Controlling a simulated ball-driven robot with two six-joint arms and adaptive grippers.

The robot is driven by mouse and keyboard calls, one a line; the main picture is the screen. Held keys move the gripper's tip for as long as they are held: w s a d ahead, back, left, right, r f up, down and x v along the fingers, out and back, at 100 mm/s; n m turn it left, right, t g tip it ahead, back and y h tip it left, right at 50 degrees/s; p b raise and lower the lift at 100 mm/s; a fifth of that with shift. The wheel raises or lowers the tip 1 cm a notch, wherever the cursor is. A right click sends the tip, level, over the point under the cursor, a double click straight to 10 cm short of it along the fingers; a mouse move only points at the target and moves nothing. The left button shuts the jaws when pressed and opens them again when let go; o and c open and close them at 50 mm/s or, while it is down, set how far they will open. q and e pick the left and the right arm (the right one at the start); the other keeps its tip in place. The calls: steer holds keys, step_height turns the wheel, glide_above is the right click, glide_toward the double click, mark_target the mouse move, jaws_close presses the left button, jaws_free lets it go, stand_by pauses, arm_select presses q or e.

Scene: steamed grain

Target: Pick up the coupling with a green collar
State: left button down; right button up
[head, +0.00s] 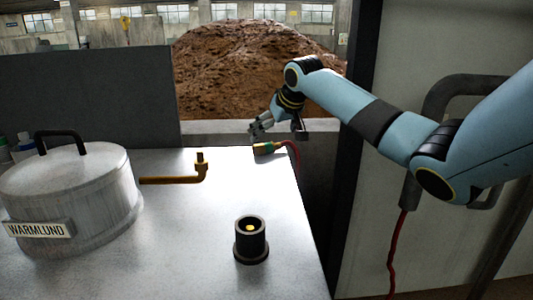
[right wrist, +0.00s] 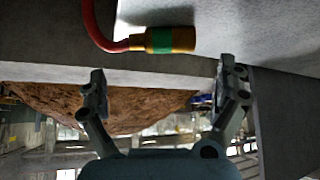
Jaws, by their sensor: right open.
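The coupling with a green collar (head: 263,148) lies on the far right part of the white table, a brass piece on the end of a red hose. In the right wrist view the coupling (right wrist: 170,40) lies on its side, its green band in the middle and the hose curving off to the left. My right gripper (head: 258,129) is just above and behind the coupling in the head view. In the right wrist view its two fingers (right wrist: 160,82) are spread wide and empty, with the coupling beyond the fingertips. My left gripper is in neither view.
A grey lidded pot (head: 75,195) marked WARMLUND stands on the table (head: 180,250) at left. A bent brass pipe (head: 175,180) lies near the middle, and a black socket (head: 251,240) stands at the front. A brown heap (head: 250,60) rises behind the table.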

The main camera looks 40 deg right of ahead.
mark_target(268, 144)
steer(key=x, duration=0.1)
steer(key=b+x, duration=0.1)
steer(key=x, duration=0.3)
steer(key=shift+s+a+f+b, duration=0.1)
steer(key=shift+a+f+b, duration=0.2)
steer(key=shift+f+b, duration=0.15)
steer(key=shift+d+f, duration=0.15)
steer(key=shift+f, duration=0.1)
steer(key=shift+c, duration=0.3)
steer(key=shift+r, duration=0.1)
steer(key=c, duration=1.5)
steer(key=shift+o, duration=0.2)
steer(key=shift+r, duration=0.45)
step_height(268, 144, up, 9)
steer(key=shift+r+p, duration=0.1)
steer(key=shift+p, duration=1)
